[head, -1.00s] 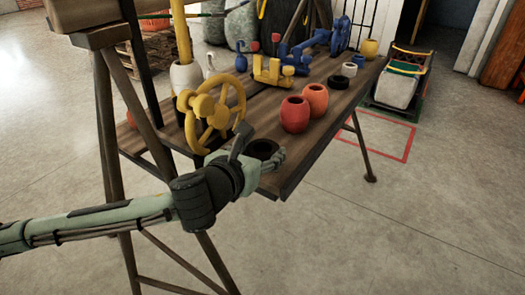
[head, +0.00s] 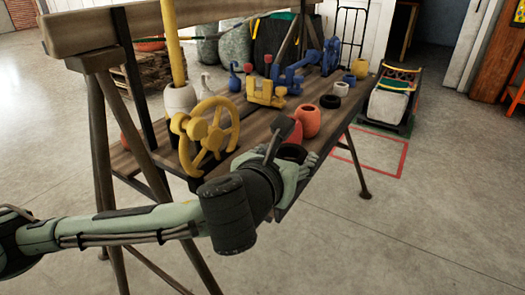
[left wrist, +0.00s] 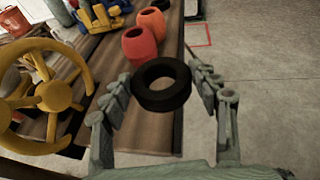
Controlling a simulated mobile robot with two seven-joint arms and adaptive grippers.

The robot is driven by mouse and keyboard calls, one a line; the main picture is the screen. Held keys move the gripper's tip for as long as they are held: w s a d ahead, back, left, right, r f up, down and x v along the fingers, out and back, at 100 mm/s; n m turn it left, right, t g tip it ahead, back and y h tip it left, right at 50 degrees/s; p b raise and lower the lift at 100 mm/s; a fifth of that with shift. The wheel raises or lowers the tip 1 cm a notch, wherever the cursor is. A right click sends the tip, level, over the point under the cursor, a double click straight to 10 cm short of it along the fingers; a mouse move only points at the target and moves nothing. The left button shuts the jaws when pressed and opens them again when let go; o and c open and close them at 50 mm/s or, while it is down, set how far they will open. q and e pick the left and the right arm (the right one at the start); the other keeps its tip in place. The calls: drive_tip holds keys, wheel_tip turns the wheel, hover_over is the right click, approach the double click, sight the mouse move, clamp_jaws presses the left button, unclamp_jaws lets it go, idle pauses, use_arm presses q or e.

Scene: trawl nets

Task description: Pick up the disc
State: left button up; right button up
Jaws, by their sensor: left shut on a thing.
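The disc, a thick black ring (left wrist: 165,101), sits between the fingers of my left gripper (left wrist: 160,75) in the left wrist view. The gripper is shut on it, with a finger on each side. In the head view my left gripper (head: 297,162) is at the near right end of the wooden table, and the disc (head: 292,151) shows only in part behind the fingers. The disc appears raised over the table edge. My right gripper is not in view.
A red pot (left wrist: 138,47) and an orange pot (head: 308,122) stand just beyond the disc. A yellow handwheel (head: 206,137) stands to the left. Another black ring (head: 330,101) and a white ring (head: 341,89) lie farther back.

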use_arm(q)
drive_tip(key=s+d, duration=0.7)
drive_tip(key=d, duration=0.3)
drive_tip(key=shift+d+b, duration=0.25)
drive_tip(key=shift+b, duration=0.05)
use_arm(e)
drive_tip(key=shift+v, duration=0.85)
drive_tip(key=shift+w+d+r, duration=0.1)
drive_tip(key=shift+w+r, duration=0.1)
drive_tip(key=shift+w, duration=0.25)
